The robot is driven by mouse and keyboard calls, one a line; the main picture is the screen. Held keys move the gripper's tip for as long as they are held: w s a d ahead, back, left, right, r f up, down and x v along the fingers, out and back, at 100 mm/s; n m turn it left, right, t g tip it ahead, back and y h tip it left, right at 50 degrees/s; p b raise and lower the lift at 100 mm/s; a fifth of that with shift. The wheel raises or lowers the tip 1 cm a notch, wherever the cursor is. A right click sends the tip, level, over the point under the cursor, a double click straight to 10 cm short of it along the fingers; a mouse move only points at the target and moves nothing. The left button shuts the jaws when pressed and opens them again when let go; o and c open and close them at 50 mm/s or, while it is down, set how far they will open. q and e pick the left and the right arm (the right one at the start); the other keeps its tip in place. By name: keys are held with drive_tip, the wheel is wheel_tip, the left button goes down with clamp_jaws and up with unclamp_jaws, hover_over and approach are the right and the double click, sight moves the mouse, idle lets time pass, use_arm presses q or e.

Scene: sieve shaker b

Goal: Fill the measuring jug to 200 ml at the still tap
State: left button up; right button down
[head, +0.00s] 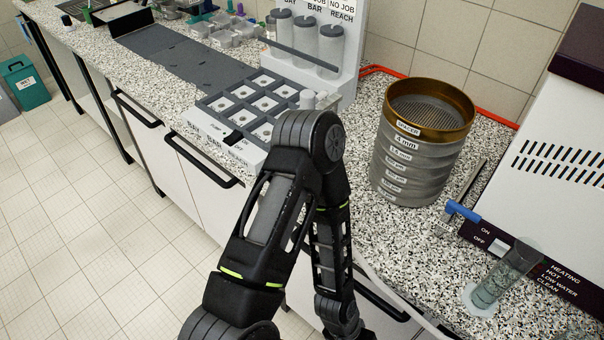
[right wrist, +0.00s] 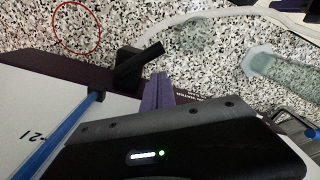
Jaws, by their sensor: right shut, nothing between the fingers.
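The still is the white housing (head: 565,150) with a dark purple base panel at the right of the head view. My right gripper (right wrist: 161,88) is shut and empty, beside the panel and apart from the vessel. My left gripper is out of view.
A sieve stack (head: 423,145) stands behind the tap. A grey tray with white squares (head: 255,100) and a dispenser rack (head: 320,40) are left of it. A black arm of mine crosses the middle. A red ring (right wrist: 100,40) and a pale hose (right wrist: 215,15) lie on the speckled counter.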

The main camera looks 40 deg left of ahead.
drive_tip(key=shift+w+d+f, duration=0.1)
drive_tip(key=shift+d+f, duration=0.1)
drive_tip(key=shift+d, duration=0.55)
drive_tip(key=shift+d, duration=0.15)
drive_tip(key=shift+s+d, duration=0.2)
drive_tip(key=shift+s, duration=0.15)
idle(0.5)
